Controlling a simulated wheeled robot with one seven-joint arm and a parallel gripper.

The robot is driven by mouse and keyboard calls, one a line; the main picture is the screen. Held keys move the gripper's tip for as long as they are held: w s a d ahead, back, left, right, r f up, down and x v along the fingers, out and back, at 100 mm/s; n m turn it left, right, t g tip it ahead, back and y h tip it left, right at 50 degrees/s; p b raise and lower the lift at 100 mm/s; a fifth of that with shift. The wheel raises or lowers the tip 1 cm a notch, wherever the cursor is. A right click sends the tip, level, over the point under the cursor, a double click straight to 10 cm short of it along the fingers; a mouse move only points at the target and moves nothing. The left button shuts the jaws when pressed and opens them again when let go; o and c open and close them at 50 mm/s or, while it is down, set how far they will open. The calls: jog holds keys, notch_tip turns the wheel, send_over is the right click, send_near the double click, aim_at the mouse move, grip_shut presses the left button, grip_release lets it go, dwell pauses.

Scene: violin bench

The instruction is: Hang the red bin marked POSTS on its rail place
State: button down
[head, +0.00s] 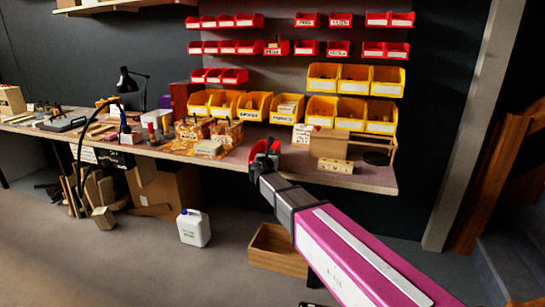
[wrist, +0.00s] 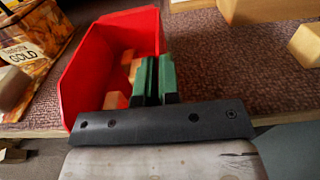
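A red bin (wrist: 88,70) fills the left middle of the wrist view, with small wooden pieces inside. My gripper (wrist: 157,78) has its two green fingers close together at the bin's right wall, one on the inner side and one on the outer side, shut on that wall. In the head view the red bin (head: 259,148) is at my gripper (head: 262,158), over the bench's front edge. I cannot tell whether it rests on the bench. Its label is not visible. Red bins (head: 225,47) hang in rows on the wall, with gaps in the rows.
Yellow bins (head: 352,80) hang below the red rows. The bench (head: 375,180) holds a wooden box (head: 328,143), small blocks and a bag marked GOLD (wrist: 25,50) left of the bin. A wooden crate (head: 277,250) and white canister (head: 194,228) stand on the floor.

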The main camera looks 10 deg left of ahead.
jog(key=shift+f, duration=0.15)
jog(key=c, duration=1.3)
grip_release()
jog(key=shift+c, duration=0.2)
